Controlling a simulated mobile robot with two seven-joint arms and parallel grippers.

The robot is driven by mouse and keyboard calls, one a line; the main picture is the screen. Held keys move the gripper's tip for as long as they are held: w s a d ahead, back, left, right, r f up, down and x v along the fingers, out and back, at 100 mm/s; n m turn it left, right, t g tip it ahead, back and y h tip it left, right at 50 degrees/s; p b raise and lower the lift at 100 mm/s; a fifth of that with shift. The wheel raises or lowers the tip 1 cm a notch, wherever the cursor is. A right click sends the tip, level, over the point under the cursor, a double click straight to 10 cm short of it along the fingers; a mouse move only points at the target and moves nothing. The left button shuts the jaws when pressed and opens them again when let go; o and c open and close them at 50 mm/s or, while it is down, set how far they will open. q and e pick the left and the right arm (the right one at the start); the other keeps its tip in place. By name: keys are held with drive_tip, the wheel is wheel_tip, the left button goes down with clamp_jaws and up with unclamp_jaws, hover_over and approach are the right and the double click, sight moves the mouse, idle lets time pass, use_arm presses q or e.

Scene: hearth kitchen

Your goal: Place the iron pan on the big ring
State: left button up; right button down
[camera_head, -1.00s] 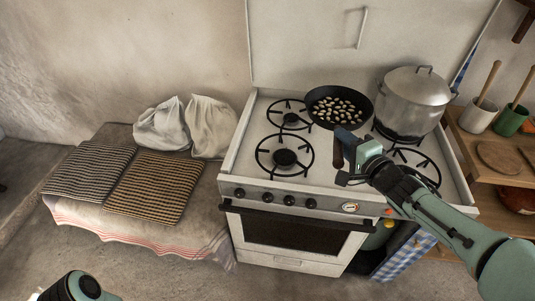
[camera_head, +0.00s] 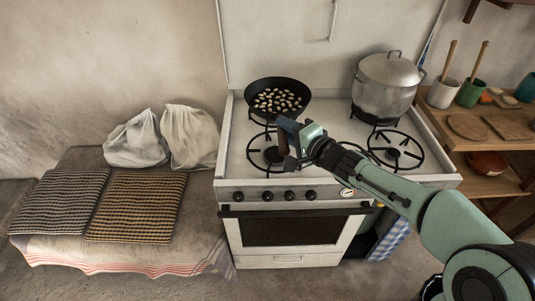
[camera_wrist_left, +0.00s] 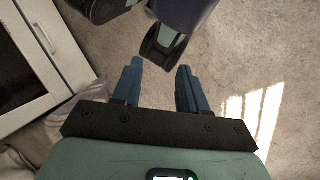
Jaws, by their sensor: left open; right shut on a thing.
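The black iron pan (camera_head: 277,84), with several pale-marked dark pieces in it, is over the back left ring of the stove and hides most of that ring. I cannot tell whether it touches the ring. My right gripper (camera_head: 290,133) is shut on the pan's handle, at the pan's front side. The front left ring (camera_head: 252,156) is bare but partly behind my gripper. The front right ring (camera_head: 396,153) is bare and looks large too. My left gripper (camera_wrist_left: 159,80) is open and empty over the floor in the left wrist view.
A lidded metal pot (camera_head: 384,88) stands on the back right ring. The stove lid (camera_head: 280,40) stands upright behind. A shelf with mortars (camera_head: 440,93) is at right. A bench with striped cushions (camera_head: 137,207) and white sacks (camera_head: 190,137) is at left.

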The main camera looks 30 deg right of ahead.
use_arm(q)
wheel_tip(320, 180, down, 7)
drive_tip(key=w+b, duration=0.1)
drive_tip(key=b, duration=0.7)
drive_tip(key=shift+t, duration=0.3)
use_arm(e)
wheel_tip(320, 180, down, 20)
drive_tip(key=shift+r, duration=0.2)
drive_tip(key=shift+f, duration=0.2)
drive_tip(key=c, duration=0.9)
unclamp_jaws()
drive_tip(key=shift+f, duration=0.15)
drive_tip(key=shift+o, duration=0.2)
